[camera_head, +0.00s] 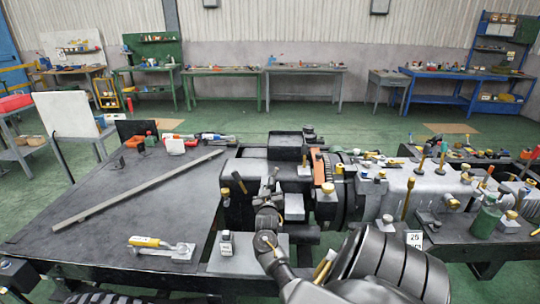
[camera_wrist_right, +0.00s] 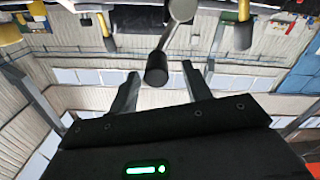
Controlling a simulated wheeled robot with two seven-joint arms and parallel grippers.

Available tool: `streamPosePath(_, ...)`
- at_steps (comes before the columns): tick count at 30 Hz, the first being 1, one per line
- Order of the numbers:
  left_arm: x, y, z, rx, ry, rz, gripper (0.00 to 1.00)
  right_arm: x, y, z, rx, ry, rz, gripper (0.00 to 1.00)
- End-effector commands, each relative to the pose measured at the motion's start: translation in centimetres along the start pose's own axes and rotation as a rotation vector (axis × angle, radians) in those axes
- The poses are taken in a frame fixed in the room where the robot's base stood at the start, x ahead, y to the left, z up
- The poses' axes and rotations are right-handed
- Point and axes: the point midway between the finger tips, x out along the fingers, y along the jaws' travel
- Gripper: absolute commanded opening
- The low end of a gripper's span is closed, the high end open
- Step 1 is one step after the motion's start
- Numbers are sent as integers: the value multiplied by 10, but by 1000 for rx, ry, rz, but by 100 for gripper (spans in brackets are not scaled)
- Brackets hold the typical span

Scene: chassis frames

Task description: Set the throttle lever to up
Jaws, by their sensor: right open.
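In the right wrist view, a lever with a pale metal rod and a dark cylindrical knob (camera_wrist_right: 157,70) shows between the fingers of my right gripper (camera_wrist_right: 160,72). It seems to be the throttle lever. The fingers are apart, with a gap on both sides of the knob; whether it lies at their depth is unclear. In the head view, my right gripper (camera_head: 268,188) is at the front of the dark lathe-like machine (camera_head: 255,160), and the wrist and fingers hide much of the lever there. My left gripper is out of view.
Several other knobbed levers and handles, such as a yellow-tipped one (camera_head: 240,182), stand close by. A dark bench (camera_head: 130,215) on the left carries a long grey bar (camera_head: 140,187) and a yellow-handled tool (camera_head: 150,242). A green bottle (camera_head: 486,220) stands on the right.

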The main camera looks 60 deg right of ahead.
Motion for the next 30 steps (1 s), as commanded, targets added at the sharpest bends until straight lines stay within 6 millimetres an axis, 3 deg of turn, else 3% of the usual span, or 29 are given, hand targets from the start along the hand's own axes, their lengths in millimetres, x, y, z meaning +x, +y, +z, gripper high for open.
streamPosePath(3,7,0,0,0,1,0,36,-26,-1,3,2,-1,-2,49)
streamPosePath(9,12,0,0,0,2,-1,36,-55,0,3,0,-3,-1,49)
streamPosePath(21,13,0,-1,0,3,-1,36,-65,1,1,-1,-2,1,49)
streamPosePath(26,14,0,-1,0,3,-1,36,-70,-11,10,-14,-19,-39,30)
streamPosePath(30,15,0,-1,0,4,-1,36,-100,-59,51,-68,-106,-213,12)
